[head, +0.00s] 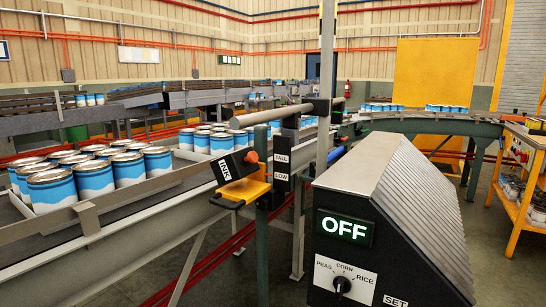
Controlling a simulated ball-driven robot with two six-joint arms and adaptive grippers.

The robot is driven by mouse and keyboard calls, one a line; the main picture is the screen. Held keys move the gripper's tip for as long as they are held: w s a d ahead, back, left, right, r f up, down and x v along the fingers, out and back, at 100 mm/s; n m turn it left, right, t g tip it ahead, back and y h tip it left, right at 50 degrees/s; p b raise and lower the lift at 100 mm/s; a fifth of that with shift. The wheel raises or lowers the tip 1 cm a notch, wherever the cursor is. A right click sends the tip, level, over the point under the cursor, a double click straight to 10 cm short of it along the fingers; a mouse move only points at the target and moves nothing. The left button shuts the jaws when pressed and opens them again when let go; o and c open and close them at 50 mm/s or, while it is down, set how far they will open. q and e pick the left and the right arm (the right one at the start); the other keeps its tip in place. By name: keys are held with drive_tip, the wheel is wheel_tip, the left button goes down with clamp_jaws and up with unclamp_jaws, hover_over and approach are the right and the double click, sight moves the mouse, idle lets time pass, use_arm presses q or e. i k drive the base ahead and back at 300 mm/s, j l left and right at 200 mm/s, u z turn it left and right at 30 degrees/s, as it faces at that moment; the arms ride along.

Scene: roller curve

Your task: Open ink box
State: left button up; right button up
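The ink box (239,163) is a small black box with a white "INK" label, in the middle of the head view. It is mounted on a post beside the conveyor rail. An orange knob-like part (252,157) shows at its upper right. A yellow-orange part with a handle (245,190) sits just under it. I cannot tell whether the box's lid is open or shut. Neither of my grippers is in view.
A grey control cabinet (392,170) stands at the right front, with a lit "OFF" display (344,228) and a selector knob (342,284). "TALL" and "LOW" labels are on a post beside the box. Blue-and-white cans (94,178) stand on the conveyor at left. An orange cart (522,190) is at right.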

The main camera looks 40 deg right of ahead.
sight(237, 165)
drive_tip(key=l+z, duration=0.45)
drive_tip(key=l, duration=0.95)
drive_tip(key=k, duration=0.05)
